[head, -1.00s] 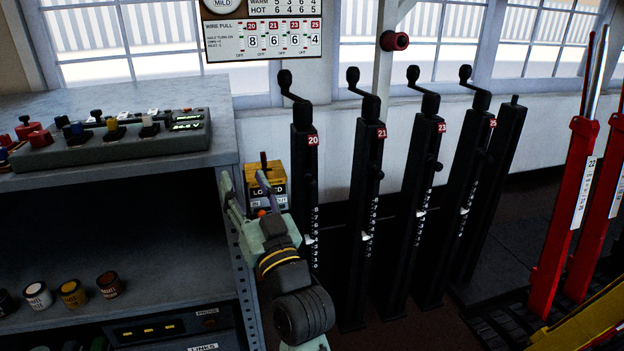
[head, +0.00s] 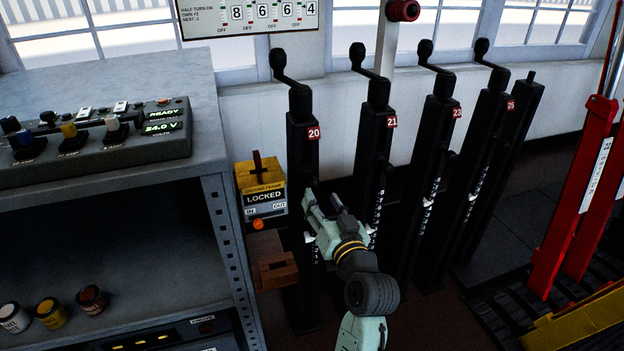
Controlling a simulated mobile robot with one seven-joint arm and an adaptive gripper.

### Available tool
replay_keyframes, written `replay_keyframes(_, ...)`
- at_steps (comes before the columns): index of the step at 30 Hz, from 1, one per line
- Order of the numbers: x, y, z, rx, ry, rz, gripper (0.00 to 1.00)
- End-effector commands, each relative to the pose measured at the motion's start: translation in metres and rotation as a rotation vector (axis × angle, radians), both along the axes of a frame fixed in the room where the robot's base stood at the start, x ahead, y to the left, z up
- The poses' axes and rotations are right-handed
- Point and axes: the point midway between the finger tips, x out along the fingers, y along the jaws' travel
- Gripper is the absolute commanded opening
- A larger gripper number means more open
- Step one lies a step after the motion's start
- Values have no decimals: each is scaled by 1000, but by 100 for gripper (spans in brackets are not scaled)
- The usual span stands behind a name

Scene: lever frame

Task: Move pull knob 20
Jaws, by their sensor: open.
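Post 20 (head: 302,165) is a tall black post with a red label reading 20 and a crank handle (head: 280,68) on top. Its handle's grip stands up to the left. My gripper (head: 314,212) is open in front of the lower half of post 20, below the label. I see nothing between its fingers. I cannot make out a pull knob on post 20; my gripper covers part of the post and its scale. I cannot tell whether the gripper touches the post.
A yellow and grey box (head: 264,195) reading LOCKED, with an orange button, is left of post 20, above a brown wooden block (head: 275,265). Posts 21 (head: 372,150), 23 and 25 stand close on the right. A grey shelf unit (head: 222,250) is at left.

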Motion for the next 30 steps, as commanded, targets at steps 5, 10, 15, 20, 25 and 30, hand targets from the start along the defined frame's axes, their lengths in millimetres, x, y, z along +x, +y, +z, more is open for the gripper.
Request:
replay_keyframes(5, 34, 12, 3, 0, 0, 3, 44)
replay_keyframes(10, 57, 19, 2, 0, -1, 1, 44)
replay_keyframes(15, 68, 22, 1, -1, 0, 0, 44)
replay_keyframes(20, 69, 23, 0, -1, -1, 0, 44)
replay_keyframes(25, 69, 23, 0, -1, -1, 0, 41)
replay_keyframes(30, 68, 23, 0, -1, -1, 0, 30)
